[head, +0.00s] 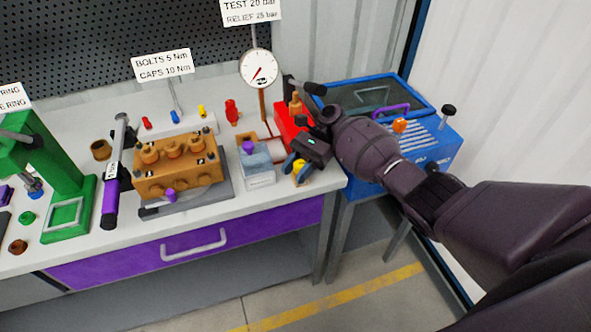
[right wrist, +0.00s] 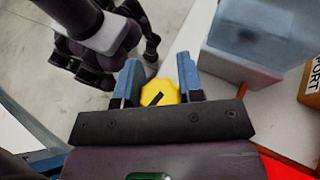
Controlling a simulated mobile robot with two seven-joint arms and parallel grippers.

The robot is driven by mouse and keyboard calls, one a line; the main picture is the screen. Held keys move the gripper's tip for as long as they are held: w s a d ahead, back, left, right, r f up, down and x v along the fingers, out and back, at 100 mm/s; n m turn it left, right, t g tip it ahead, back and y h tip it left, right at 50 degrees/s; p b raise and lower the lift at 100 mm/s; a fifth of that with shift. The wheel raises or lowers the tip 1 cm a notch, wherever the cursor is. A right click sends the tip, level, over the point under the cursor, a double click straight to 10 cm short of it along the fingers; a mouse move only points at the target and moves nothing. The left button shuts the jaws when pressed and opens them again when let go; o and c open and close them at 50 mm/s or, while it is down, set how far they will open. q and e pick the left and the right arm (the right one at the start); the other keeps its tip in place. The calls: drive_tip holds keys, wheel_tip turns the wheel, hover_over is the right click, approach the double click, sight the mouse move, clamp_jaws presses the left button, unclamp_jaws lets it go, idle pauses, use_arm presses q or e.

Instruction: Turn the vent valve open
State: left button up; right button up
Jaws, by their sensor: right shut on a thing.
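The vent valve is a yellow knob (head: 300,168) at the right front of the bench, near the red unit (head: 291,128). My right gripper (head: 295,166) comes in from the right and is shut on the yellow knob. In the right wrist view the yellow knob (right wrist: 160,91) sits between the two blue fingers, with a black mark on its face. The fingers partly hide its sides. My left gripper is not in the head view.
A grey block with a purple knob (head: 257,168) stands just left of my right gripper. A pressure gauge (head: 258,68) rises behind. A brown pump block (head: 178,172) sits further left. A blue machine (head: 420,140) lies beneath my right forearm.

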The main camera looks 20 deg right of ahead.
drive_tip(key=shift+f, duration=0.1)
drive_tip(key=o, duration=0.9)
